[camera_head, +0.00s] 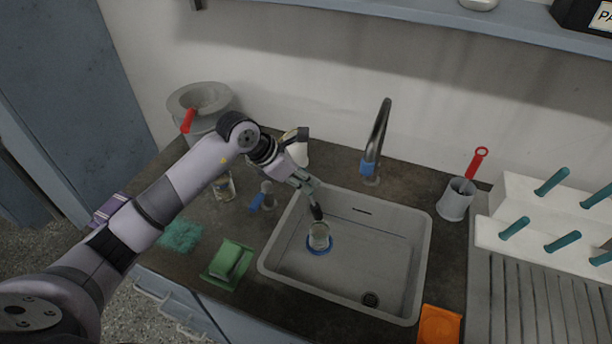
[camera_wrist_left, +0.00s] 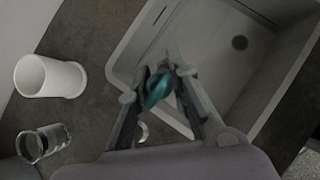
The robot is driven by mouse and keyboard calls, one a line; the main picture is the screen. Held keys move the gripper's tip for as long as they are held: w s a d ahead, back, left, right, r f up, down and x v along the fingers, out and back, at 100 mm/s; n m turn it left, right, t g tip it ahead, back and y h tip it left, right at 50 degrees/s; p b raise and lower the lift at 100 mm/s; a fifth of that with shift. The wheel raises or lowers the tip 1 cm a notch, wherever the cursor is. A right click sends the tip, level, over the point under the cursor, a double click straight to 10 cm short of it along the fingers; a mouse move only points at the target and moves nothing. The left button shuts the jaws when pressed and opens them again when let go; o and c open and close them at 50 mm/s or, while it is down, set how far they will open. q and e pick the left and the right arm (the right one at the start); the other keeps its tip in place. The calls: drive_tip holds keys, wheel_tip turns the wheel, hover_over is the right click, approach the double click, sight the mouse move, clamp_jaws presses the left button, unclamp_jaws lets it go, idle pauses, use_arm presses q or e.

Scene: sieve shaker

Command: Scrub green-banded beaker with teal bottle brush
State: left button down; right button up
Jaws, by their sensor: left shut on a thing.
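My left gripper (camera_head: 308,187) is over the left part of the sink, shut on the teal bottle brush. The brush's teal handle (camera_wrist_left: 158,90) shows between the fingers in the left wrist view. Its dark head (camera_head: 317,211) points down at the mouth of a clear beaker; I cannot tell whether it is inside. This beaker (camera_head: 319,237) stands upright in the sink with a blue ring around its base; I see no green band on it. Another glass beaker (camera_head: 223,187) stands on the counter at left, also in the left wrist view (camera_wrist_left: 42,143); its band colour is unclear. My right gripper is out of view.
The sink (camera_head: 418,262) has a faucet (camera_head: 378,140) behind it. A white cup (camera_wrist_left: 48,77) stands on the counter. A green sponge dish (camera_head: 229,262) is left of the sink. At right are a grey holder (camera_head: 455,202) with a red-handled tool, a peg rack (camera_head: 517,205) and an orange item (camera_head: 440,325).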

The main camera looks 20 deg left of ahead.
use_arm(q)
drive_tip(key=shift+s+a+f+b, duration=0.1)
drive_tip(key=shift+f+b, duration=0.3)
drive_tip(key=shift+f, duration=0.55)
wheel_tip(320, 180, down, 11)
drive_tip(key=w+d+b, duration=0.1)
drive_tip(key=b, duration=0.7)
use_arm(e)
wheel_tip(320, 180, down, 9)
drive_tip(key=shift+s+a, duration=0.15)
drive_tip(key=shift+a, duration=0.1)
use_arm(q)
drive_tip(key=shift+w+r, duration=0.1)
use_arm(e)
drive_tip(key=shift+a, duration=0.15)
